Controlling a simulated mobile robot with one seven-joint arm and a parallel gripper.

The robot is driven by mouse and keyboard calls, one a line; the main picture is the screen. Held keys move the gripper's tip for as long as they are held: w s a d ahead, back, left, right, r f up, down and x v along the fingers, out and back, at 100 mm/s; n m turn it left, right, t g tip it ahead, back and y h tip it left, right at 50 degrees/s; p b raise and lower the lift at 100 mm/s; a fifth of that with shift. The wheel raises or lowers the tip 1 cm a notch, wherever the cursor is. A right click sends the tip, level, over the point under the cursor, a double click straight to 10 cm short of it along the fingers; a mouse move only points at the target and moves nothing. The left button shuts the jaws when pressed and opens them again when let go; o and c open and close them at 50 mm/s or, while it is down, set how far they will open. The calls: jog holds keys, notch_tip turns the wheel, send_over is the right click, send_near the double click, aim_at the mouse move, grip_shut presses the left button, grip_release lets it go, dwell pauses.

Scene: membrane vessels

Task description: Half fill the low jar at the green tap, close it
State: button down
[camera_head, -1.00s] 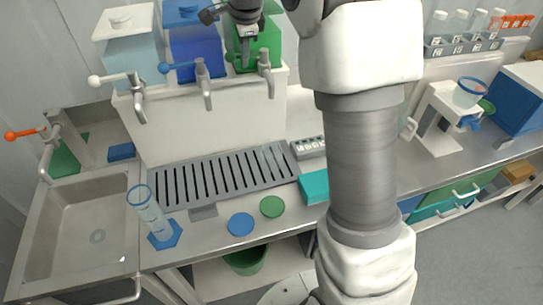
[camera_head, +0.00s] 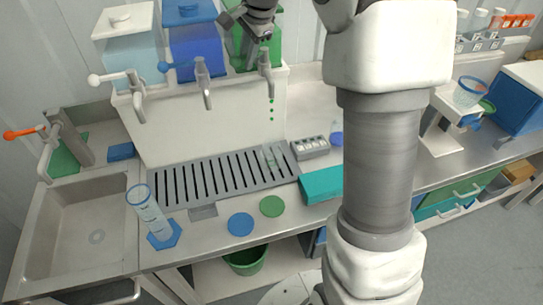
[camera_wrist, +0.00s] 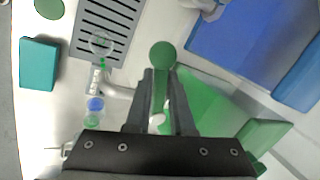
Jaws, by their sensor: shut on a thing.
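The low jar (camera_head: 272,157) is a small clear open vessel standing on the slotted drain grate, below the green tap (camera_head: 265,62). Green drops fall from the tap's spout toward it. The jar also shows in the wrist view (camera_wrist: 101,44), with its level too small to read. My gripper (camera_wrist: 162,85) is shut on the green tap's lever, whose round green knob (camera_wrist: 163,54) shows beyond the fingertips. In the head view my gripper (camera_head: 258,32) is in front of the green tank (camera_head: 236,55). A green disc (camera_head: 271,206) and a blue disc (camera_head: 240,224) lie on the counter.
White and blue tanks (camera_head: 193,48) with their own taps stand left of the green one. A tall graduated cylinder (camera_head: 147,212) stands by the sink (camera_head: 85,225). A teal block (camera_head: 321,184) and a grey rack (camera_head: 310,147) lie right of the grate (camera_head: 183,187).

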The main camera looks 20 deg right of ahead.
jog(key=shift+s+d+n+g+y+p, duration=0.1)
jog(key=shift+s+d+n+g+y, duration=0.15)
jog(key=shift+n, duration=0.55)
jog(key=shift+s+d+n+g+y+p, duration=0.1)
jog(key=shift+s+d+n+y, duration=0.2)
jog(key=shift+n, duration=0.5)
jog(key=shift+s+d+n+g+y+p, duration=0.15)
jog(key=shift+s+n+y, duration=0.15)
jog(key=shift+n, duration=0.5)
jog(key=shift+a, duration=0.1)
dwell(5.5)
